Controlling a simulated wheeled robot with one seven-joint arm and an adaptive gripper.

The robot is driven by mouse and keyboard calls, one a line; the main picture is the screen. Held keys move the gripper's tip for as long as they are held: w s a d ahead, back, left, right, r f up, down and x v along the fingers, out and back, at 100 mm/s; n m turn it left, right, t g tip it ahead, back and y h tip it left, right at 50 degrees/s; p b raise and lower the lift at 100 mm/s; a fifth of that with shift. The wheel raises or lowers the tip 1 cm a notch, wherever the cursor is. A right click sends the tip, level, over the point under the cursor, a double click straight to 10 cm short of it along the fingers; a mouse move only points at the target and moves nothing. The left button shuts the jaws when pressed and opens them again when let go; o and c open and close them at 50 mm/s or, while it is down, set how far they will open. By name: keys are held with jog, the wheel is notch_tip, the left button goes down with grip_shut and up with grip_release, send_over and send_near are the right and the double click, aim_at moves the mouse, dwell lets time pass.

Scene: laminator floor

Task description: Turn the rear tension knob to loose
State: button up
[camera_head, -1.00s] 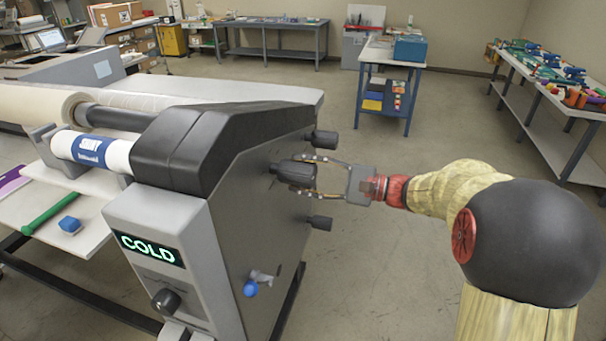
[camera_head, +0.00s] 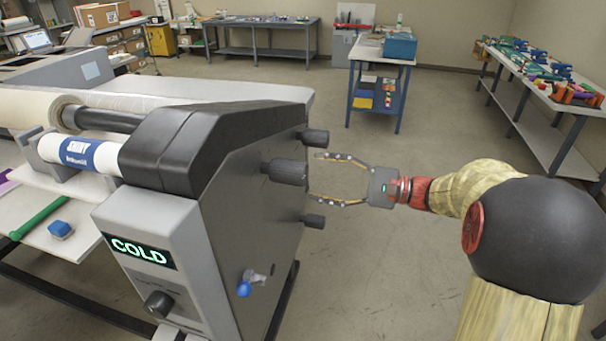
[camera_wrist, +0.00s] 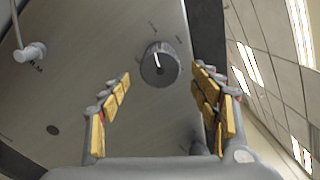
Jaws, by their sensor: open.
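The laminator's grey side panel (camera_head: 240,220) carries a large dark middle knob (camera_head: 287,172), with an upper smaller knob (camera_head: 315,137) and a lower smaller knob (camera_head: 314,221). I cannot tell from labels which is the rear tension knob. In the wrist view, a dark round knob (camera_wrist: 160,64) with a white pointer line faces me, centred beyond the fingers. Its pointer leans slightly left of straight up, and faint marks surround it. My gripper (camera_head: 314,177) is open and empty, level with the middle knob and just right of it, apart from it. It also shows in the wrist view (camera_wrist: 161,78).
The front panel has a lit COLD display (camera_head: 140,250) and a dial (camera_head: 158,304). A blue-ended lever (camera_head: 245,287) sticks out low on the side panel. A blue table (camera_head: 380,60) stands behind; open floor lies right of the machine.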

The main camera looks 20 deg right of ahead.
jog(key=v, duration=0.5)
dwell(0.4)
jog(key=s+a+f+g+h, duration=0.1)
jog(key=s+f+g+h, duration=0.3)
jog(key=f, duration=0.7)
jog(key=s+a+f+n+g+h, duration=0.4)
jog(key=s+f+h, duration=0.1)
jog(key=s, duration=0.5)
jog(key=s+a+r+n+t+h, duration=0.3)
jog(key=s+a+r+n+h, duration=0.2)
jog(key=s+a+r+n, duration=0.2)
jog(key=r+n, duration=0.1)
jog(key=n, duration=0.1)
jog(key=shift+s+n+h, duration=0.3)
jog(key=shift+s+n, duration=0.1)
